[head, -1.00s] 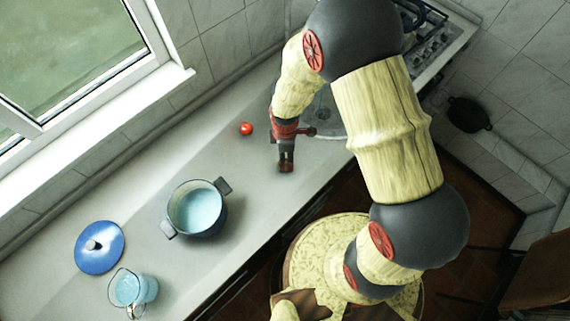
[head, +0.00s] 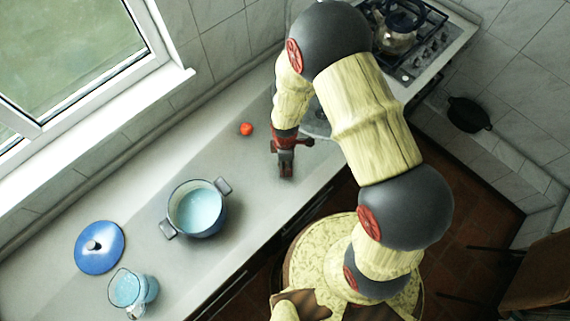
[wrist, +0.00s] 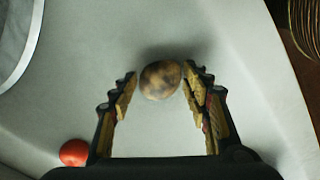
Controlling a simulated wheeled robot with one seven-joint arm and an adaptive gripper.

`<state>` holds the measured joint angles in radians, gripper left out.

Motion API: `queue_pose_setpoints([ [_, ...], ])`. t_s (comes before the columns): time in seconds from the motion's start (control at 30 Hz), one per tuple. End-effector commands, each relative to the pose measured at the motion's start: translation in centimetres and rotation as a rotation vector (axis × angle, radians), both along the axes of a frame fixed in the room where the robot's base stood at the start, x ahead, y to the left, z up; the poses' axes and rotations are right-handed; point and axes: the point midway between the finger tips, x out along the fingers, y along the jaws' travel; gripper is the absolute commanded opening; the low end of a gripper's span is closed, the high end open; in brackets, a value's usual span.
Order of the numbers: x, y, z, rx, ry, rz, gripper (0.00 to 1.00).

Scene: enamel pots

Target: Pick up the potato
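The potato (wrist: 160,80) is brown and mottled and lies on the grey counter in the wrist view. My gripper (wrist: 159,78) is open, with one finger to the left of the potato and one to its right. The right fingertip is very close to the potato; a gap shows at the left one. In the head view my gripper (head: 287,170) points down over the counter, right of the pot, and the potato is not visible there.
A tomato (head: 246,129) lies on the counter near the wall, and also shows in the wrist view (wrist: 74,152). A stove with a kettle (head: 397,35) is at the back.

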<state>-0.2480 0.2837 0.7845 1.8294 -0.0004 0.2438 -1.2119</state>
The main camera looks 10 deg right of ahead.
Motion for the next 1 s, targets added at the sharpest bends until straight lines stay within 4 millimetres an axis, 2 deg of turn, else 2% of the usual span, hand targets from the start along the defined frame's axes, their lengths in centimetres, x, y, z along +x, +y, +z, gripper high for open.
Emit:
queue_pose_setpoints([
  [0.6, -0.01, 0.0, 0.01, 0.0, 0.0, 0.0, 0.11],
  [1.0, 0.04, 0.02, 0.75, 0.0, -0.001, 0.0, 0.11],
])
